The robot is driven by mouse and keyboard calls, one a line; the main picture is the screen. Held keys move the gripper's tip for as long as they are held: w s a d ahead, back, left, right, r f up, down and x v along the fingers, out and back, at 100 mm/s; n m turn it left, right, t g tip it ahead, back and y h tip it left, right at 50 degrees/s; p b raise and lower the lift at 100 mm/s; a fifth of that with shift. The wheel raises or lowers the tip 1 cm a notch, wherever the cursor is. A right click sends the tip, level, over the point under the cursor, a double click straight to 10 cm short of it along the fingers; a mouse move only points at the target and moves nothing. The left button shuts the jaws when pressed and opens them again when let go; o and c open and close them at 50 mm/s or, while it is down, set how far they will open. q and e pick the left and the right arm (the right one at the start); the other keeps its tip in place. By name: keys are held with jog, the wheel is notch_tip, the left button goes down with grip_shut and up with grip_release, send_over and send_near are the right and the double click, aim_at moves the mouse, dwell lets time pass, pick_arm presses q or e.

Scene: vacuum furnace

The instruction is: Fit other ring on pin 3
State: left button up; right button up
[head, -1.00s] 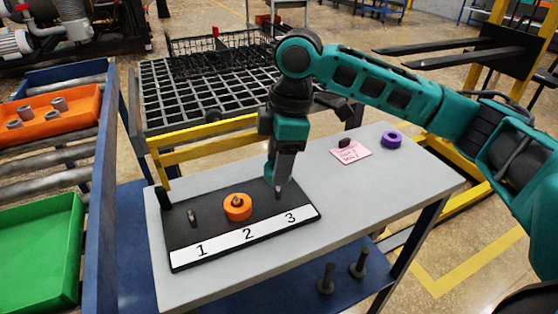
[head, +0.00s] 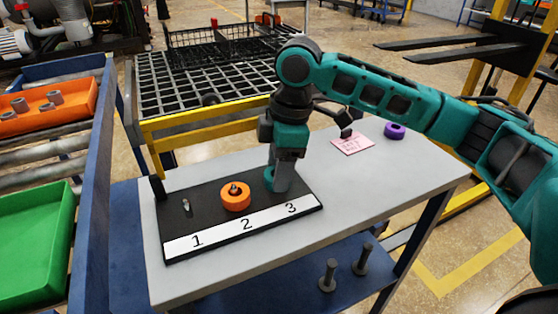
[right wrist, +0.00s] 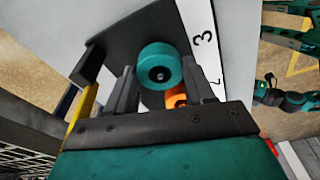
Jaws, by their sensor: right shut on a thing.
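My right gripper (head: 281,182) points down at the pin 3 end of the black board (head: 212,204). It is shut on a teal ring (head: 268,180), which also shows between the fingers in the right wrist view (right wrist: 160,62). A small grey spot in the ring's hole looks like the tip of pin 3. How far down the ring sits I cannot tell. An orange ring (head: 235,198) is around pin 2. Pin 1 (head: 186,205) stands bare.
A purple ring (head: 394,131) and a pink note (head: 353,145) with a dark lump lie on the grey table (head: 330,200). An orange bin (head: 60,98) and a green bin (head: 35,240) stand at left. A yellow rail (head: 200,140) and black grating are behind.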

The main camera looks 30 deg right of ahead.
pick_arm(q)
jog(key=shift+a+f, duration=0.1)
jog(key=shift+s+f, duration=0.1)
pick_arm(e)
jog(key=o, duration=1.3)
pick_arm(q)
jog(key=p, duration=0.1)
jog(key=a+r+p, duration=0.1)
jog(key=shift+s+a+y+p, duration=0.15)
jog(key=shift+s+y+p, duration=0.2)
jog(key=shift+y+p, duration=0.05)
pick_arm(e)
jog(key=r, duration=0.4)
jog(key=d+r, duration=0.1)
jog(key=r, duration=0.7)
jog(key=shift+s+d+r, duration=0.35)
jog(key=shift+d, duration=0.05)
pick_arm(q)
jog(key=shift+r, duration=0.1)
jog(key=shift+s, duration=0.15)
